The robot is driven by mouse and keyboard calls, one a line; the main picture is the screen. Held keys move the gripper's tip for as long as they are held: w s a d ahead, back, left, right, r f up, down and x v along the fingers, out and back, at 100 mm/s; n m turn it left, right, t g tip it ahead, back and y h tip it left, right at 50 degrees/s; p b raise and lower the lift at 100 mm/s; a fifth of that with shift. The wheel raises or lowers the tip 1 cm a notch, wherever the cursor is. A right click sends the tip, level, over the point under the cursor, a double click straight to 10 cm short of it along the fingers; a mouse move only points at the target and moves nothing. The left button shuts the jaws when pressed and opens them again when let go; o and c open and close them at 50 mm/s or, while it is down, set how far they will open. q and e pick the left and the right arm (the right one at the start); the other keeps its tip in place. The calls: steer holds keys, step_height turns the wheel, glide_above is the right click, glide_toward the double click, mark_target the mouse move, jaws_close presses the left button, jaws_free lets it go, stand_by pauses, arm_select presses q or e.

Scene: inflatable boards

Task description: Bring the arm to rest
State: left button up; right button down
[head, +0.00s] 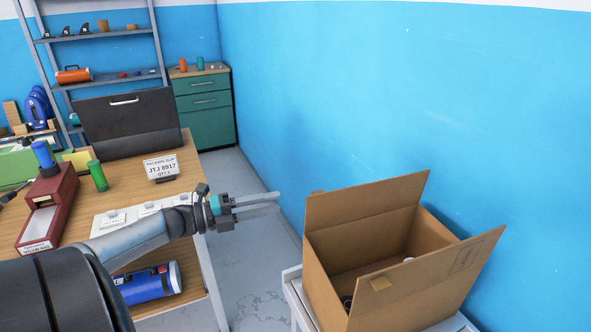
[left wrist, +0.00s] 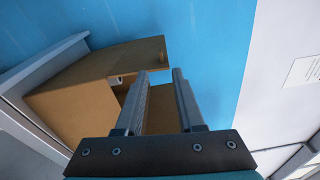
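My left gripper (head: 279,202) reaches in from the left in the head view, past the right edge of the wooden table, over open floor. In the left wrist view its two fingers (left wrist: 161,72) stand apart with nothing between them. It is open and empty. An open cardboard box (head: 322,283) stands to the right of the gripper, apart from it, with flaps up. The box also shows beyond the fingers in the left wrist view (left wrist: 75,103). My right gripper is not in view.
The wooden table (head: 130,190) holds a card sign (head: 160,168), a green cylinder (head: 98,176), a dark red box (head: 48,208) and a black case (head: 128,125). A blue roll (head: 146,284) lies below the tabletop. A green cabinet (head: 205,115) stands behind. Floor shows between table and box.

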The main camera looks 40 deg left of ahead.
arm_select(q)
steer(key=s+a+f+n+y, duration=0.1)
steer(key=s+f+n+y, duration=0.15)
steer(key=f+n, duration=0.4)
steer(key=s+a+f+n+y, duration=0.1)
steer(key=a+f+n+y, duration=0.2)
steer(key=f, duration=0.7)
steer(key=s+d+f+n+g+y, duration=0.25)
steer(key=s+f, duration=0.25)
steer(key=f, duration=0.3)
steer(key=s+d+f+n+g+y, duration=0.2)
steer(key=s+d+f+n, duration=0.15)
steer(key=f, duration=0.55)
steer(key=s+d+f+n+g, duration=0.3)
steer(key=s+d+f+g, duration=0.2)
steer(key=s+d+f, duration=0.3)
steer(key=s+d+f+n+g+h, duration=0.1)
steer(key=s+d+f+n+g, duration=0.3)
steer(key=s+d+f, duration=0.4)
steer(key=s+d+g, duration=0.1)
steer(key=s+d, duration=0.6)
steer(key=s, duration=0.1)
steer(key=shift+s+f+h+b, duration=0.2)
steer(key=shift+f+h+b, duration=0.1)
steer(key=shift+f, duration=0.1)
steer(key=shift+s+d, duration=0.1)
